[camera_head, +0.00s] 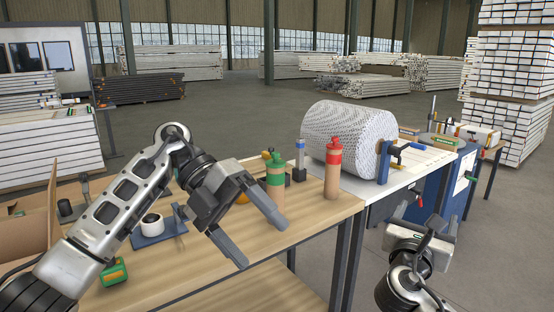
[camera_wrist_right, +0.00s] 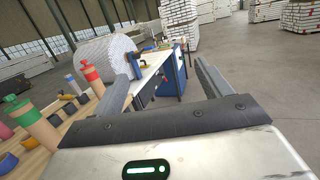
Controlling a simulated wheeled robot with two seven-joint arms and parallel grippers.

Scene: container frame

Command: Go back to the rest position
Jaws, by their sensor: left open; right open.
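My left gripper (camera_head: 262,232) is open and empty, held over the front part of the wooden table (camera_head: 310,222), with its fingers pointing to the lower right. My right gripper (camera_head: 432,212) is at the lower right, beyond the right end of the wooden table and over the floor. In the right wrist view its two fingers (camera_wrist_right: 168,85) are spread wide with nothing between them. No object is held by either gripper.
A green-capped bottle (camera_head: 275,184) and a red-capped bottle (camera_head: 333,168) stand close behind my left gripper. A mesh roll (camera_head: 350,138) sits on the white table (camera_head: 372,190). A cardboard box (camera_head: 30,225) is at the left. Open floor (camera_head: 505,250) lies at the right.

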